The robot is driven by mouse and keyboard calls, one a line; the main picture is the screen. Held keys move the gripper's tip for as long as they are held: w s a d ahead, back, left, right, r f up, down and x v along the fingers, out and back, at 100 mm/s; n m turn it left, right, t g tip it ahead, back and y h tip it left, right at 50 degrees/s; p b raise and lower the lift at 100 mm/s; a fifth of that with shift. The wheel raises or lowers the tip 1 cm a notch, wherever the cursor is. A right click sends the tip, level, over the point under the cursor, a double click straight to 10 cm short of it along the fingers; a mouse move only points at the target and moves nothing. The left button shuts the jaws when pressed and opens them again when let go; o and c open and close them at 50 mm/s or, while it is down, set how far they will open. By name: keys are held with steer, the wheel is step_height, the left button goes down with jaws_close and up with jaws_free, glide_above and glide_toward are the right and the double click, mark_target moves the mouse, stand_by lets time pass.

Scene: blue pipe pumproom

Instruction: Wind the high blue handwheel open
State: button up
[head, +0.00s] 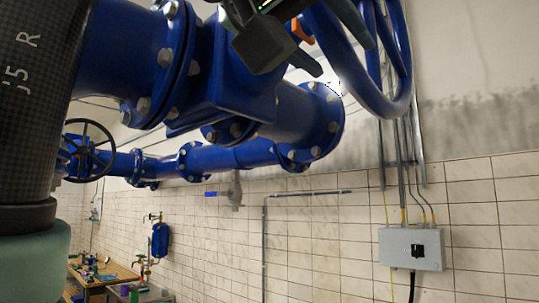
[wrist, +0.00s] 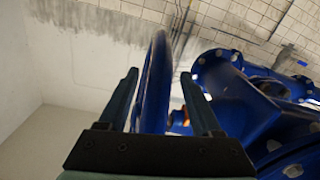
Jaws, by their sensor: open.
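The high blue handwheel (head: 402,100) is at the top right of centre in the head view, partly cut off by the upper edge. In the wrist view its rim (wrist: 154,85) stands nearly edge-on between the two fingers. My gripper (head: 345,58) is at the wheel's left side in the head view. In the wrist view my gripper (wrist: 160,77) is open, with one finger on each side of the rim. I cannot tell whether either finger touches it. A small orange part (wrist: 178,118) shows between the rim and the right finger.
Large blue flanged pipes (head: 235,85) run close below and left of my gripper. A black handwheel (head: 90,121) is on the far left pipe. Grey conduits (head: 400,170) lead down the tiled wall to a switch box (head: 411,249). A cluttered wooden table (head: 112,272) stands lower left.

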steer(key=shift+p+x, duration=0.55)
steer(key=shift+x, duration=1.1)
jaws_close()
